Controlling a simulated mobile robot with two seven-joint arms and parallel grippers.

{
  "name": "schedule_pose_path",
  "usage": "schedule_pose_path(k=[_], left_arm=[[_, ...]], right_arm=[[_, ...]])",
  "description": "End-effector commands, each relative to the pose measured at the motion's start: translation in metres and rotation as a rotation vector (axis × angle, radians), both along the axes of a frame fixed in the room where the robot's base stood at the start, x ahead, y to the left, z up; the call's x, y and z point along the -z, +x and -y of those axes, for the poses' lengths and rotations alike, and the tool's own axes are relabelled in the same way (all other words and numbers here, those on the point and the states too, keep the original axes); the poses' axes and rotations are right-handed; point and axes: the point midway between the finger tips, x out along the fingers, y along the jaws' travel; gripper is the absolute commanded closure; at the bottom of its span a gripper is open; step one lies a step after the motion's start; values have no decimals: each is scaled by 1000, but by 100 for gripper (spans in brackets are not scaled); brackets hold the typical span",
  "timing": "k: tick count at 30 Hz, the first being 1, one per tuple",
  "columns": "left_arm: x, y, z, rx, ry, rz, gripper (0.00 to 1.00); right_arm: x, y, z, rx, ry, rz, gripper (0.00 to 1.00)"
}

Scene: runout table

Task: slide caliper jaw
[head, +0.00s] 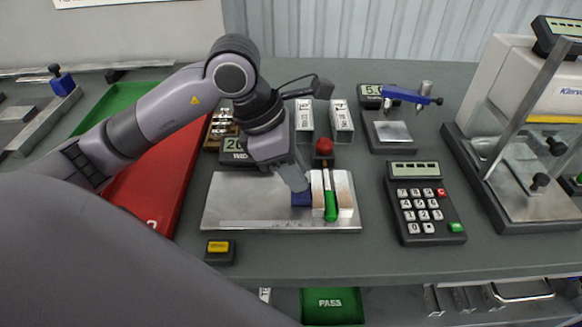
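A flat silver caliper plate (255,205) lies on the bench with a scale strip along its front edge. A small blue jaw (302,199) sits on it, right of the middle. Directly to its right stand pale blocks (344,190) with a green strip (330,205) between them. My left gripper (299,185) reaches down to the blue jaw, its fingertips at or touching the jaw's top. The fingers overlap in this view, so I cannot tell whether they grip it. My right gripper is not in view.
A red knob (324,147) stands behind the blocks. A calculator-like keypad (424,202) lies to the right, and a small display unit (237,150) behind the plate. A yellow-topped black button box (219,251) sits in front. A red tray (160,185) lies left.

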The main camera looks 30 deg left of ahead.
Motion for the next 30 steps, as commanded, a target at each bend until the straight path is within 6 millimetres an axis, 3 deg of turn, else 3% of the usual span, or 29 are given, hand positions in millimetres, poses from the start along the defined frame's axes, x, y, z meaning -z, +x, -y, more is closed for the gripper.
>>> schedule_pose_path(k=[1, 2, 3, 13, 24, 30], left_arm=[[0, 0, 0, 1, -1, 2, 62], [0, 0, 0, 1, -1, 2, 53], [0, 0, 0, 1, 0, 2, 50], [-5, 0, -2, 0, 1, 3, 50], [-55, -11, -20, -1, 1, 5, 50], [-67, -14, -24, 1, -1, 2, 50]], right_arm=[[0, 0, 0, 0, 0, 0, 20], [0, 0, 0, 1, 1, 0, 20], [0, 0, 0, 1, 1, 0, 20], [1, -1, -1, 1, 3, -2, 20], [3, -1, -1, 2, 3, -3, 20], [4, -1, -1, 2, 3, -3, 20]])
